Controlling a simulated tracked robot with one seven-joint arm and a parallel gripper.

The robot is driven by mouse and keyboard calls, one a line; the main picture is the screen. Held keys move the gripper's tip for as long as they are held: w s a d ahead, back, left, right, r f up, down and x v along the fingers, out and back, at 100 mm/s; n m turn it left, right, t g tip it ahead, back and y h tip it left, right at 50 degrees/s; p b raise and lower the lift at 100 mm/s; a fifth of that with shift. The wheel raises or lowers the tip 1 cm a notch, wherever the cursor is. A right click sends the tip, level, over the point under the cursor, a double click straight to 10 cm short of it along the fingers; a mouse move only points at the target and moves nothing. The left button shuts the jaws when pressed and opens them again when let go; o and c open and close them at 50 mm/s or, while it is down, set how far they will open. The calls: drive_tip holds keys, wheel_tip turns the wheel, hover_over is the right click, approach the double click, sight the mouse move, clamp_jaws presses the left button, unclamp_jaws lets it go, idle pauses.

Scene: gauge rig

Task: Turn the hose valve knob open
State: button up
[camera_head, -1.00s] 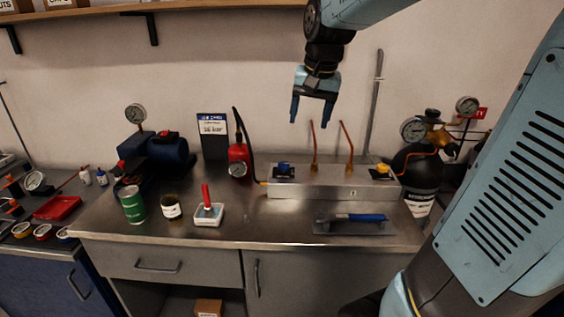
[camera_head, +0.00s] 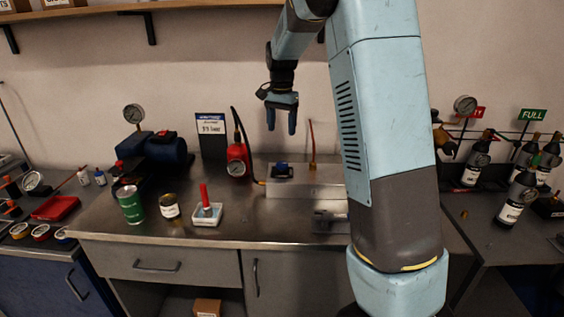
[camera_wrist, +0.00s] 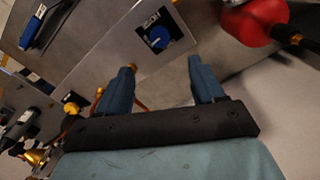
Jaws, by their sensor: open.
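The valve knob (camera_head: 281,167) is blue and sits on a dark plate at the left end of a grey metal box (camera_head: 315,190). A dark hose runs to that end of the box. In the wrist view the blue knob (camera_wrist: 157,37) shows from above, beyond the fingertips and between their lines. My gripper (camera_head: 281,130) points down above the knob, with a clear gap between them. Its two blue fingers (camera_wrist: 160,66) are apart and nothing is between them. My arm hides the right part of the box in the head view.
A copper pipe (camera_head: 312,140) rises behind the box.

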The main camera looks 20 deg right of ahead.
sight(282, 163)
wheel_tip(282, 163, down, 13)
drive_tip(key=shift+f, duration=0.15)
idle(0.4)
drive_tip(key=shift+d, duration=0.1)
drive_tip(key=c, duration=1.1)
